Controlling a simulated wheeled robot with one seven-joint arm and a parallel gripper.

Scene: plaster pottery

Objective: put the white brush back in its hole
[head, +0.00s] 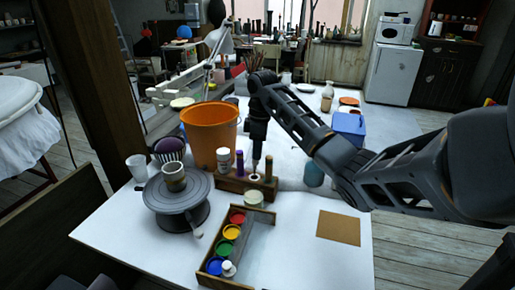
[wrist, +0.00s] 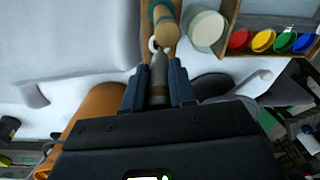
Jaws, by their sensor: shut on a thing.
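My gripper (head: 257,143) points down above the wooden brush block (head: 231,185) and is shut on the white brush (head: 256,163). In the wrist view the brush (wrist: 159,72) shows as a pale grey shaft between the two fingers (wrist: 156,88). Its lower end is close over a pale ring (head: 255,178) on the block. I cannot tell whether the tip has entered the hole. A brown handle (head: 268,166) stands just right of the brush, and purple handles (head: 240,160) stand to its left.
A white-lidded jar (head: 223,158) stands at the block's left end. An orange bucket (head: 208,132) is behind it. A pale round pot (head: 253,198) and a paint tray (head: 262,237) are in front. A pottery wheel (head: 176,192) with a cup is left. The table is clear around the brown board (head: 338,228).

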